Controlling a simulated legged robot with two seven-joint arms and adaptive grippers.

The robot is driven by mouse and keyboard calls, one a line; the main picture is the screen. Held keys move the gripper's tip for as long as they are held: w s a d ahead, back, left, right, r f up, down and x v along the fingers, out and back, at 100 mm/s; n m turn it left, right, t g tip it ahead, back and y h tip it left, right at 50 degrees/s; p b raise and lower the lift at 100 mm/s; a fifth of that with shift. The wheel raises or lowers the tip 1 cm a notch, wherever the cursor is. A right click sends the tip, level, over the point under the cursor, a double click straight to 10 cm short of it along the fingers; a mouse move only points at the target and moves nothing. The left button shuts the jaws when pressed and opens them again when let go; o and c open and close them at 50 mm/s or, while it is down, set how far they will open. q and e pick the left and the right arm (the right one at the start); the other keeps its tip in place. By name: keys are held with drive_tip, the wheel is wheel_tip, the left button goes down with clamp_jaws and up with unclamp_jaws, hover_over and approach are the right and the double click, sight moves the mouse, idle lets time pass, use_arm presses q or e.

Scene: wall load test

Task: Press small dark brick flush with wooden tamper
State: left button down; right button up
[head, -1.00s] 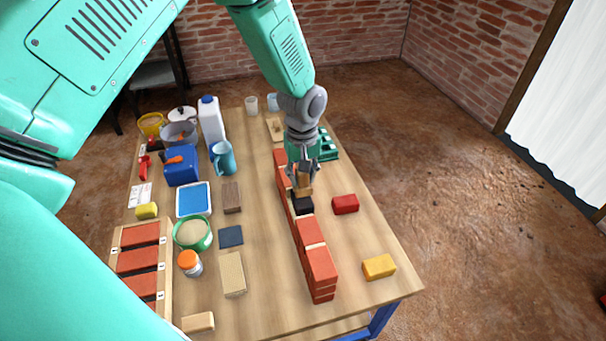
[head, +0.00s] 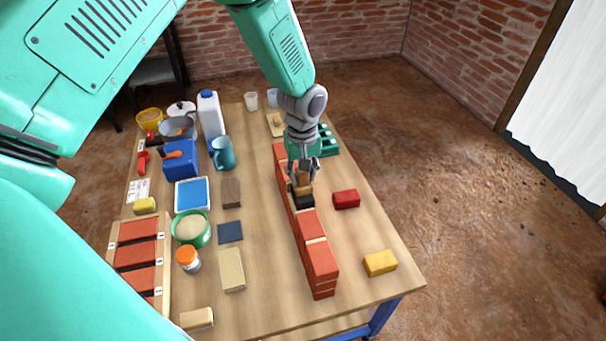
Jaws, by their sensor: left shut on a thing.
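A low wall of red bricks (head: 318,262) runs lengthwise along the table. A small dark brick (head: 304,201) sits in a gap in the wall's top course. My left gripper (head: 303,174) is over the wall, shut on the wooden tamper (head: 304,183). The tamper's lower end is right at the dark brick's top and seems to touch it. I cannot tell whether the dark brick is level with its neighbours. My right gripper is not in view.
A red block (head: 346,199) and a yellow block (head: 380,263) lie right of the wall. The table's right strip is mostly clear.

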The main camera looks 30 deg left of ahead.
use_arm(q)
drive_tip(key=shift+f, duration=0.7)
idle(1.0)
drive_tip(key=shift+r, duration=0.15)
idle(1.2)
wheel_tip(320, 180, up, 7)
drive_tip(key=p, duration=0.6)
idle(0.4)
